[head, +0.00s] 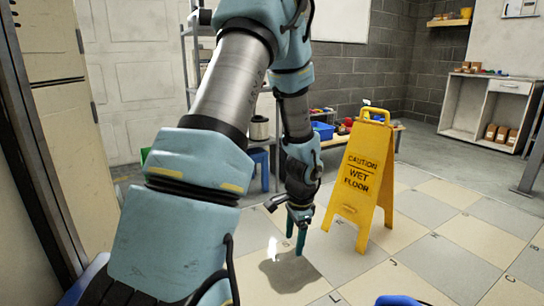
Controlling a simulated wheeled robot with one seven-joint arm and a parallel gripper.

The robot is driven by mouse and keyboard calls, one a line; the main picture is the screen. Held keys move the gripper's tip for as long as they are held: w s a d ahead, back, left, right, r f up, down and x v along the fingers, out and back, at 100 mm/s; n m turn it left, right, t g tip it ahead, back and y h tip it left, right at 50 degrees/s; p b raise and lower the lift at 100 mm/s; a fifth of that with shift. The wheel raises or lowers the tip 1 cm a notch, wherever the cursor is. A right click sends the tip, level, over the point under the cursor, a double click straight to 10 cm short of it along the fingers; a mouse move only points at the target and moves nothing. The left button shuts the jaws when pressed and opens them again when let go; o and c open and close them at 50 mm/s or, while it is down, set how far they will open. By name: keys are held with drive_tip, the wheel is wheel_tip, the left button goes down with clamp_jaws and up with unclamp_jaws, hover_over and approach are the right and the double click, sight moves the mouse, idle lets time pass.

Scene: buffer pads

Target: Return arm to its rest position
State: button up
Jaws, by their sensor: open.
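My arm (222,80) reaches up and forward from the lower left, then bends down near the middle of the head view. My gripper (296,240) points down at the end of it, above the tiled floor. Its teal fingers are apart and I see nothing between them. The gripper is left of a yellow wet floor sign (361,178), apart from it in the picture. A dark grey patch (290,273) shows on the floor below the gripper. The arm hides part of the shelf behind it.
The yellow sign stands upright close to the right of my arm. Behind are a low bench (395,130) with a blue bin (323,131) and a metal shelf (190,50). A tall cabinet (62,110) stands close at left. A white cabinet (462,106) stands at back right.

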drive_tip(key=s+a+r+n, duration=1)
drive_tip(key=a+r+n, duration=0.3)
drive_tip(key=r, duration=0.1)
wheel_tip(320, 180, up, 29)
drive_tip(key=p, duration=3)
drive_tip(key=shift+r+t+h, duration=0.15)
drive_tip(key=shift+t+h, duration=0.15)
drive_tip(key=shift+h, duration=0.1)
